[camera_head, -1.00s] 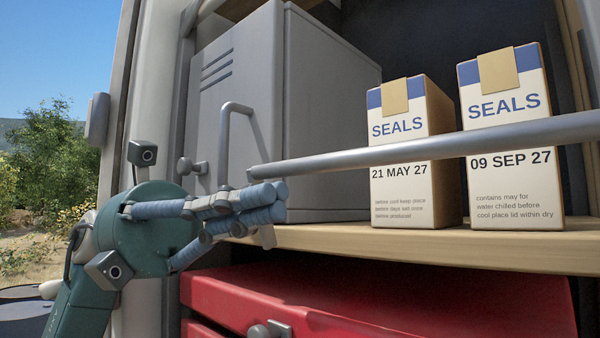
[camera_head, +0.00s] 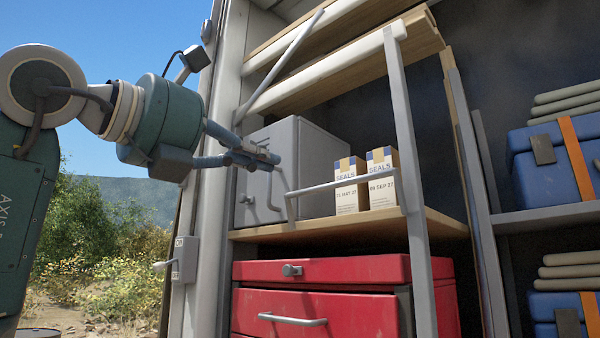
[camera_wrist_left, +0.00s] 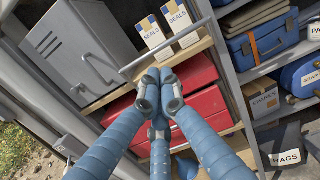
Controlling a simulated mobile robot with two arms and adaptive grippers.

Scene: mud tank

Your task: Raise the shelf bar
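The shelf bar (camera_head: 340,184) is a thin grey rail across the front of the middle shelf (camera_head: 360,224), below the "SEALS" lettering of two cartons. Its left end stands in front of the grey locker (camera_head: 318,150). The bar also shows in the left wrist view (camera_wrist_left: 188,34), just beyond the fingertips. My left gripper (camera_head: 272,160) has blue ribbed fingers. They are drawn together, and no object shows between them. In the head view its tips are above and left of the bar's left end, in front of the locker, apart from the bar. My right gripper is not in view.
Two "SEALS" cartons (camera_head: 382,182) stand behind the bar. A red drawer chest (camera_head: 335,271) is below the shelf. A grey post (camera_head: 408,175) rises at the bar's right. Blue cases (camera_head: 568,160) fill shelves at the right. Open air lies left of the cabinet.

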